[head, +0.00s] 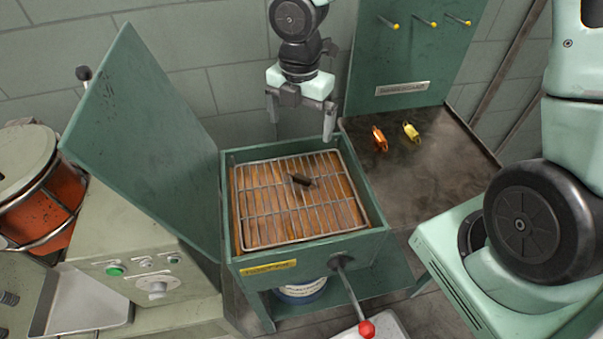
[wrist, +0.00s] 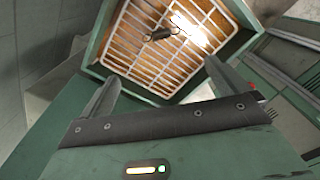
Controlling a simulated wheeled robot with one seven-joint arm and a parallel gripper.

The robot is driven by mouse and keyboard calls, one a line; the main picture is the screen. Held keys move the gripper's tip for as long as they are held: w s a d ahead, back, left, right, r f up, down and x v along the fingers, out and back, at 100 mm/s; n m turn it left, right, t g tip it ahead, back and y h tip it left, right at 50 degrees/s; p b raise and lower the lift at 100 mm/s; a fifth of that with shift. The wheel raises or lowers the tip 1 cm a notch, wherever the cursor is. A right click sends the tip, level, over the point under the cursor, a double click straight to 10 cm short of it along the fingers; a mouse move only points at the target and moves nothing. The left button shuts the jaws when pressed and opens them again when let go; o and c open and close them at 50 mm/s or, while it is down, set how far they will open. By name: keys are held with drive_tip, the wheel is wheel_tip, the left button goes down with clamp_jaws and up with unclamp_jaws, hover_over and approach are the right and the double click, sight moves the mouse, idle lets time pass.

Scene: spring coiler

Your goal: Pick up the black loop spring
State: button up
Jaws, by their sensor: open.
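The black loop spring (head: 301,180) lies on the wire rack (head: 262,214) of the green box, a little right of the rack's middle. It also shows in the wrist view (wrist: 158,35), beyond my fingers near the top. My gripper (head: 301,120) is open and empty, above the back edge of the box and apart from the spring. In the wrist view my gripper's two fingers (wrist: 160,88) stand wide apart with nothing between them.
The green box (head: 310,249) has raised walls and a tall open lid (head: 148,135) on its left. A red-knobbed lever (head: 350,295) sticks out in front. An orange spring (head: 379,139) and a yellow spring (head: 411,131) lie on the dark bench (head: 425,180) at right, below a pegboard.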

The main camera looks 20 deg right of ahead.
wheel_tip(320, 180, down, 12)
drive_tip(key=shift+r+b, duration=0.2)
drive_tip(key=shift+b, duration=0.4)
drive_tip(key=shift+s+f, duration=0.2)
drive_tip(key=shift+f, duration=2.55)
drive_tip(key=c, duration=0.9)
wheel_tip(320, 180, up, 13)
drive_tip(key=p, duration=0.4)
wheel_tip(320, 180, up, 9)
drive_tip(key=p, duration=0.9)
hover_over(301, 179)
